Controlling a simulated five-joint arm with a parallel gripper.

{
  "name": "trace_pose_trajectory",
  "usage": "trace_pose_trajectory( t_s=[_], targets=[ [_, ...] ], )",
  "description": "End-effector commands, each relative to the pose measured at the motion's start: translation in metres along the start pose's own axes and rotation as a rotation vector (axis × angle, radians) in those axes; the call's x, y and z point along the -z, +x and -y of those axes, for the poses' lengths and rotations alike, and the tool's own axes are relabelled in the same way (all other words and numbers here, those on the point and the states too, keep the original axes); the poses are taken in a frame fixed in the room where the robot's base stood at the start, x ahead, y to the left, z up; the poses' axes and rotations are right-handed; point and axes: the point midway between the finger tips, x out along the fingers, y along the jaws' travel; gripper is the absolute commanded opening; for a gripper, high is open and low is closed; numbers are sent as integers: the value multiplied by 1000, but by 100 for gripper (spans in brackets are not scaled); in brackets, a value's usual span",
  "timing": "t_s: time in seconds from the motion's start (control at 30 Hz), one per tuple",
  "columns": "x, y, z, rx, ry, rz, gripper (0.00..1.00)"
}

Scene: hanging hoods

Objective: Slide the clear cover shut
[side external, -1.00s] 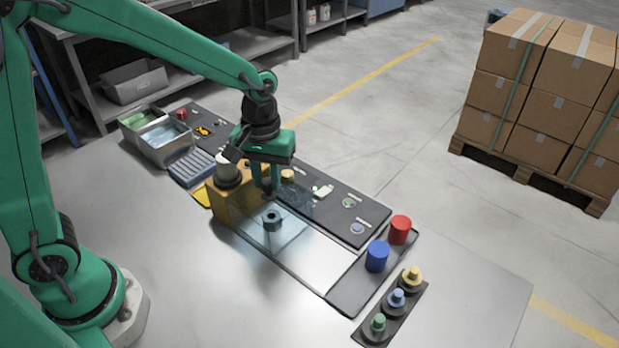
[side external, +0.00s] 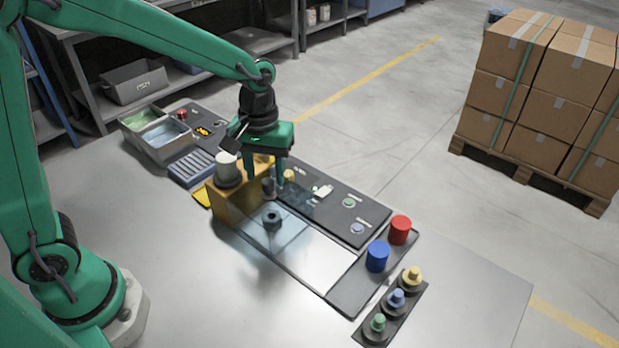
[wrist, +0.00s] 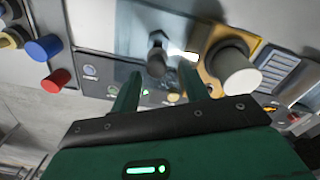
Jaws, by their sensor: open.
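The clear cover (side external: 296,232) is a see-through pane on the low framed station in the side view, and its edges are hard to make out. A dark hex-shaped piece (side external: 271,220) shows at the pane; I cannot tell whether it is under it. A dark upright knob (side external: 268,188) stands just behind it, and it also shows in the wrist view (wrist: 156,63). My gripper (side external: 266,184) points down over the station. Its fingers are open, one on each side of the knob, with gaps visible in the wrist view (wrist: 158,88).
A yellow block with a white cylinder (side external: 228,170) stands close left of my gripper. A dark control panel (side external: 335,205) lies behind. Blue (side external: 377,256) and red (side external: 400,230) cylinders stand on a tray at right, with several coloured knobs in front. The front table is clear.

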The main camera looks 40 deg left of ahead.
Motion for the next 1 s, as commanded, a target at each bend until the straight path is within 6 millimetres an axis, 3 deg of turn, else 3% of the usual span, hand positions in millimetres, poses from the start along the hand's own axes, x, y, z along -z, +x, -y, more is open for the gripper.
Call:
trace_pose_trajectory(
  t_s=[0.5, 1.0],
  targets=[
    [1, -59, 0, -2, -2, -3, 45],
    [0, -65, 2, -3, 0, -4, 45]
  ],
)
